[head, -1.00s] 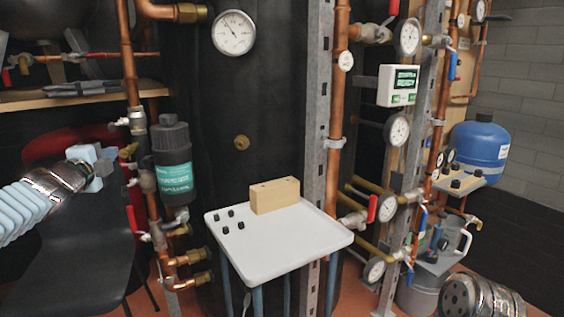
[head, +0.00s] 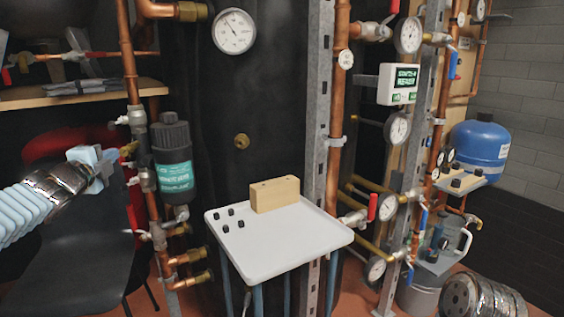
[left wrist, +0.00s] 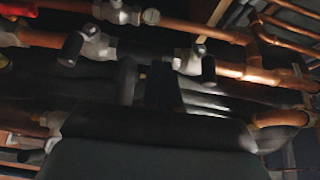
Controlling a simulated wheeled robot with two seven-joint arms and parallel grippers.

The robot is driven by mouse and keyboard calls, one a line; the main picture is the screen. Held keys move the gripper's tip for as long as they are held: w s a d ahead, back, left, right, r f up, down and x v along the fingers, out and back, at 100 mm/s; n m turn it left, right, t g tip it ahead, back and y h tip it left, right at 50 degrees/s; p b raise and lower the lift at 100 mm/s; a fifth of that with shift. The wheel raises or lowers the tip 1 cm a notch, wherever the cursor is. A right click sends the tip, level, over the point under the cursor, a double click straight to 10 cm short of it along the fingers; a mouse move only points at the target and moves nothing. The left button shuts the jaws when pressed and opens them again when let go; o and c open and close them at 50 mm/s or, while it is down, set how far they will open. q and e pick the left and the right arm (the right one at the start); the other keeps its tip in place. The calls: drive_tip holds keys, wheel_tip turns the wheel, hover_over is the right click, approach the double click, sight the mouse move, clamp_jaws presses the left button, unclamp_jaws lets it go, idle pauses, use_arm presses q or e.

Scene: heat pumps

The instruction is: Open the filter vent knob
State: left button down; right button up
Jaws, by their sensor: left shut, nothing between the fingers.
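The filter (head: 174,165) is a black upright canister with a teal label and a ridged black cap, on the copper pipe at the left in the head view. Which part is its vent knob is too small to tell. My left gripper (head: 114,157) is to the left of the filter, apart from it, near a small brass fitting (head: 129,149). It is shut and empty. In the left wrist view, pipes with small valves and black knobs (left wrist: 71,48) cross sideways, blurred and dark; a large dark shape fills the bottom.
A white table (head: 270,262) with a wooden block (head: 275,194) and several small black knobs stands at the centre. Vertical copper pipes (head: 131,75) run beside the filter. A dark chair (head: 85,245) stands below my left arm, and a wooden shelf (head: 70,97) is behind.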

use_arm(q)
drive_tip(key=s, duration=0.6)
drive_tip(key=shift+a, duration=0.2)
drive_tip(key=w+d+f+n+g+h, duration=0.1)
drive_tip(key=w+d+f+n+g, duration=0.15)
drive_tip(key=f, duration=0.55)
drive_tip(key=w+d+f+n+g+h, duration=0.15)
drive_tip(key=d+f, duration=0.25)
drive_tip(key=f, duration=0.4)
drive_tip(key=w+d+f+n+g, duration=0.1)
drive_tip(key=d+f+n, duration=0.15)
drive_tip(key=f, duration=0.55)
drive_tip(key=s+d+f+n+g+h+p, duration=0.1)
drive_tip(key=s+d+f+n+g, duration=0.25)
drive_tip(key=f, duration=0.65)
drive_tip(key=s+d+f+n+g+h+p, duration=0.1)
drive_tip(key=s+d+f+n, duration=0.1)
drive_tip(key=s+d+f, duration=0.5)
drive_tip(key=s+d+f+n+g, duration=0.3)
drive_tip(key=s+d+f+g, duration=0.1)
drive_tip(key=s+f, duration=0.6)
drive_tip(key=s+d+f+n+g, duration=0.3)
drive_tip(key=s+f, duration=0.6)
drive_tip(key=s, duration=0.3)
drive_tip(key=d+n, duration=0.1)
drive_tip(key=d, duration=0.1)
drive_tip(key=shift+d+f+n+g, duration=0.3)
drive_tip(key=shift+d+f+g, duration=0.05)
